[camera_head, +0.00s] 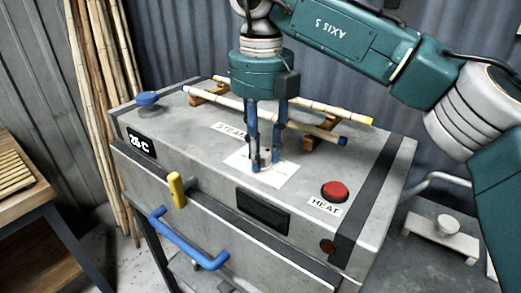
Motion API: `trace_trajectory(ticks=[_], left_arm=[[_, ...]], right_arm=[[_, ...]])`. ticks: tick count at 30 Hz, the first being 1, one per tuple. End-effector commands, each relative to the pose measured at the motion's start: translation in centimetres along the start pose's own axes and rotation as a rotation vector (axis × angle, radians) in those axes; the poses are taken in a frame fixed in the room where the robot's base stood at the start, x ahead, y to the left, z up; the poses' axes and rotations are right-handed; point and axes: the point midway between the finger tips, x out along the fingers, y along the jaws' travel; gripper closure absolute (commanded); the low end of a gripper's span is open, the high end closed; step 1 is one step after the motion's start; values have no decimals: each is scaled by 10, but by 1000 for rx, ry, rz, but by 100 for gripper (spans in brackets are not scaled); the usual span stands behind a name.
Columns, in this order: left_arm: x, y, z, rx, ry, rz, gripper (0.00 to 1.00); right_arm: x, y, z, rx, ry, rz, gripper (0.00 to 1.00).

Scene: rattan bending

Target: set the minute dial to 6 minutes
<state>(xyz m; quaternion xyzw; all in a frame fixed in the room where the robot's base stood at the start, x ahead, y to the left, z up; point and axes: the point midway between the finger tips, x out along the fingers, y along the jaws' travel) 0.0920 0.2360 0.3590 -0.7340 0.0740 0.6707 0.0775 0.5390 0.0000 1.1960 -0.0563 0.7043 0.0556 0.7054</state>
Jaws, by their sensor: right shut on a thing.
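The minute dial's white plate (284,181) lies on the top of the grey steam box, near its front edge. My right gripper (264,163) points straight down at the middle of this plate. Its two blue fingers are shut on the dial's small knob, which they mostly hide. The dial's marks and pointer are too small and too covered to read. My left gripper is not in view.
The steam box (200,150) carries a blue knob (148,98), a yellow handle (177,190), a red HEAT button (335,191) and a dark display (262,211). Rattan poles (300,122) rest on wooden supports behind my gripper. A blue handle (190,243) sticks out in front.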

Motion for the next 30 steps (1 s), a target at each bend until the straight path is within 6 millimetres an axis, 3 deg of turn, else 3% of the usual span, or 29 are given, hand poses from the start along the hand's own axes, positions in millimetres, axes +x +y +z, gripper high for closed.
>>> trace_trajectory(ticks=[12,13,15,25,30], left_arm=[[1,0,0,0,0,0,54],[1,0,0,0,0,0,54],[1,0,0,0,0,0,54],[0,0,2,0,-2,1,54],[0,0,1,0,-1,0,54]], right_arm=[[4,1,-4,-2,16,-4,96],[4,1,-4,-3,16,-4,64],[4,1,-4,-3,15,-4,51],[0,1,-2,1,7,-1,51],[-20,1,-1,1,3,0,51]])
